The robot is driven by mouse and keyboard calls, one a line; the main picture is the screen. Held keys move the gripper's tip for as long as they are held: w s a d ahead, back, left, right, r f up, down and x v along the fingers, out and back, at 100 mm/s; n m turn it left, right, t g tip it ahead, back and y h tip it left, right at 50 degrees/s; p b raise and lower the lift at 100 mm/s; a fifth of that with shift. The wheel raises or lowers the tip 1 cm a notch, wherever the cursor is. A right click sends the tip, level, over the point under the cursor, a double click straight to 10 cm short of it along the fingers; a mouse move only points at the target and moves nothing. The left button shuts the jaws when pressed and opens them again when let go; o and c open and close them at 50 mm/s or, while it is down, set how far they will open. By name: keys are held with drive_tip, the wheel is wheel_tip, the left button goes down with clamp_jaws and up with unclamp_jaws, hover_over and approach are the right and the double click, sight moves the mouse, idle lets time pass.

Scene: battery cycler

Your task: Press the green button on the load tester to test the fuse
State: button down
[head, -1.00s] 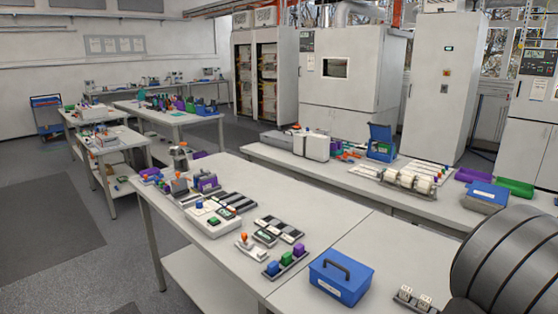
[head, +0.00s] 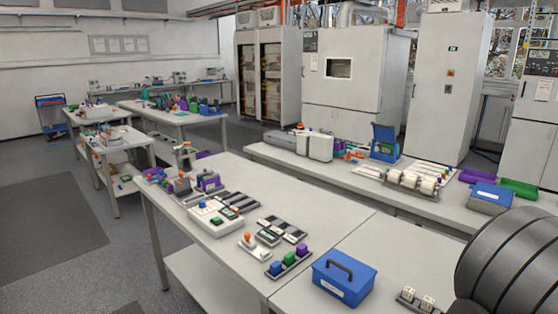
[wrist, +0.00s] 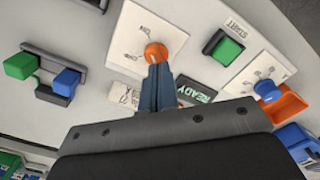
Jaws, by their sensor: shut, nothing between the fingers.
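In the wrist view, a green button (wrist: 228,50) sits in a dark frame beside a white label reading START. A dark display reading READY (wrist: 198,93) is partly hidden behind my gripper. My gripper (wrist: 158,72) is shut and empty. Its fingertips overlap the lower edge of an orange knob (wrist: 155,53) on a white plate, left of the green button; I cannot tell if they touch. In the head view, a white device (head: 212,222) with a green spot stands on the near table; I cannot tell whether it is the load tester. No fuse can be made out.
In the wrist view, a blue knob (wrist: 267,88) sits on another white plate at right, beside an orange tray (wrist: 286,105). Green (wrist: 20,65) and blue (wrist: 67,82) blocks lie at left. In the head view, a blue case (head: 344,278) stands on the near table.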

drive_tip(key=shift+a, duration=0.1)
idle(0.7)
drive_tip(key=shift+a+r, duration=0.15)
drive_tip(key=shift+a, duration=0.05)
drive_tip(key=w+a+r+m+t+y, duration=0.1)
drive_tip(key=a+r+m+t+y, duration=0.1)
drive_tip(key=a+r+m+t, duration=0.2)
drive_tip(key=a+r+t, duration=0.3)
drive_tip(key=a, duration=0.1)
drive_tip(key=shift+r+y, duration=0.3)
drive_tip(key=shift+r, duration=0.1)
drive_tip(key=shift+f, duration=0.1)
drive_tip(key=shift+f, duration=4.35)
drive_tip(key=shift+f, duration=0.4)
